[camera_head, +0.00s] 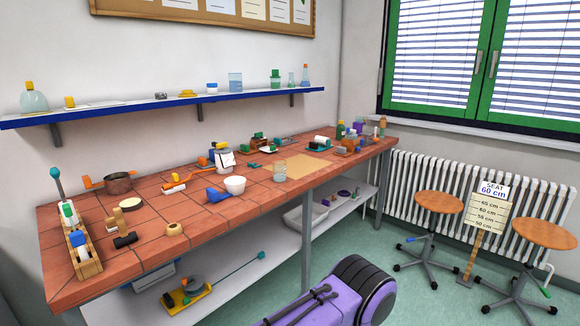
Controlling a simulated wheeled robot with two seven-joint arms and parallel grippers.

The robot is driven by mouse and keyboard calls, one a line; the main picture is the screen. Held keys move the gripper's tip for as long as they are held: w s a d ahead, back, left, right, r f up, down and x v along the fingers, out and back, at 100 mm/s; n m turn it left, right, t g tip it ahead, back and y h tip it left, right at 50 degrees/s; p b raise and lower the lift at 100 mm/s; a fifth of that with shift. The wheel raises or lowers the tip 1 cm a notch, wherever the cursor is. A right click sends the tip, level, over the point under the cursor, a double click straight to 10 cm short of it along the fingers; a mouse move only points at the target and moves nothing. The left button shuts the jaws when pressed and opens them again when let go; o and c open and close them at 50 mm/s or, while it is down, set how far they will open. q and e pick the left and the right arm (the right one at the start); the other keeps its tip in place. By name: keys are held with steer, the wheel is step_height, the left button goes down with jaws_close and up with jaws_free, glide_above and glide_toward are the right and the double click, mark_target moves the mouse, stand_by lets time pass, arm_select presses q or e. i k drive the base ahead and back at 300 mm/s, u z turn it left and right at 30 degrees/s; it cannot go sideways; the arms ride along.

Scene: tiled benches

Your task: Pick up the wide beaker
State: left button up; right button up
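A clear straight-sided beaker (235,82) stands upright on the blue-edged wall shelf, right of its middle. A second clear glass vessel (279,171) stands on the tiled bench near its front edge, beside a tan board. I cannot tell for sure which of the two is the wide beaker; the one on the shelf looks the broader. Neither of my grippers is in view, and nothing is seen holding either vessel.
The blue-edged shelf (150,110) also holds flasks and small jars.

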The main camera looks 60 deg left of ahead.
mark_target(279, 166)
steer(key=u, duration=0.4)
steer(key=i, duration=1.35)
steer(key=u, duration=1.65)
steer(key=i, duration=0.85)
steer(key=u, duration=1)
